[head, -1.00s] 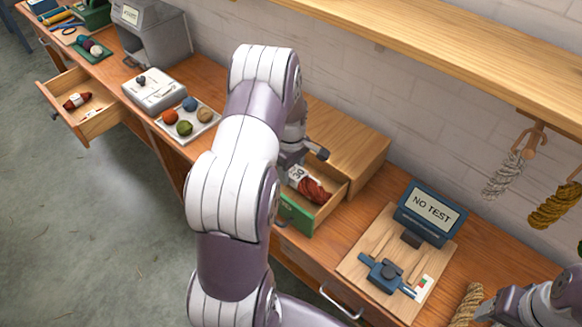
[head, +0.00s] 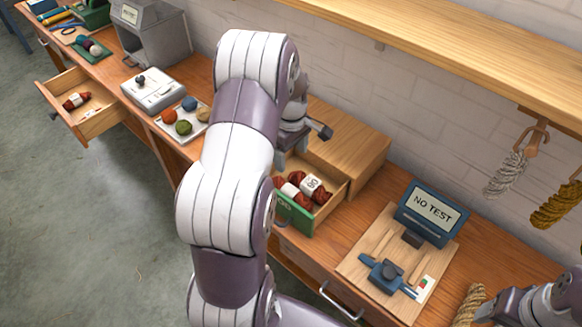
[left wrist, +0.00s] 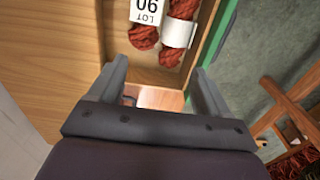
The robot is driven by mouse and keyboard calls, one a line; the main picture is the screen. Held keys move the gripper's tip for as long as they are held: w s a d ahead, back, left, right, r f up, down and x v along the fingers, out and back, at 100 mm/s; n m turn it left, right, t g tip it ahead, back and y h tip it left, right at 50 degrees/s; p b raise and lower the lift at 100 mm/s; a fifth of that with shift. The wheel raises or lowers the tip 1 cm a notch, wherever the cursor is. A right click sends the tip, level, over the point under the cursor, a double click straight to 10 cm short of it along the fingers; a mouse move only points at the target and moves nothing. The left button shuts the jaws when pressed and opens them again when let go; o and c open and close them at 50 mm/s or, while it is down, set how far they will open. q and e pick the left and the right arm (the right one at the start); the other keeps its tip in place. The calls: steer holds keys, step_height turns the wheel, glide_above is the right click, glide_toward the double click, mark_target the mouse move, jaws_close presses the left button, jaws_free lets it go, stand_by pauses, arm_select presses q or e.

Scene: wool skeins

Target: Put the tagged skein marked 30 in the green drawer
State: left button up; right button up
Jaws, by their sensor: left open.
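The green-fronted drawer (head: 293,216) stands open from a small wooden cabinet on the bench. Two dark red skeins lie in it. One, the tagged skein (head: 321,196), has a white "LOT" tag whose number looks like 90; it also shows in the left wrist view (left wrist: 144,37). The second skein (head: 290,190) has a white band with no number visible to me, and lies beside it in the left wrist view (left wrist: 170,56). My left gripper (left wrist: 159,75) is open and empty above the drawer, apart from both skeins. My right gripper (head: 486,312) shows only partly at the lower right.
A plain wooden drawer (head: 97,123) at the left stands open with a tagged red skein (head: 76,100). A tray of wool balls (head: 203,110) lies left of the cabinet. A board with a "NO TEST" display (head: 432,213) stands to the right. Skeins hang below the shelf.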

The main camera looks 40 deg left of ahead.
arm_select(q)
step_height(320, 180, up, 6)
steer(key=d, duration=0.1)
steer(key=s+d+f+m+t, duration=0.1)
steer(key=s+d+m, duration=1.2)
steer(key=d+m, duration=0.4)
steer(key=shift+f, duration=0.3)
steer(key=shift+s, duration=0.2)
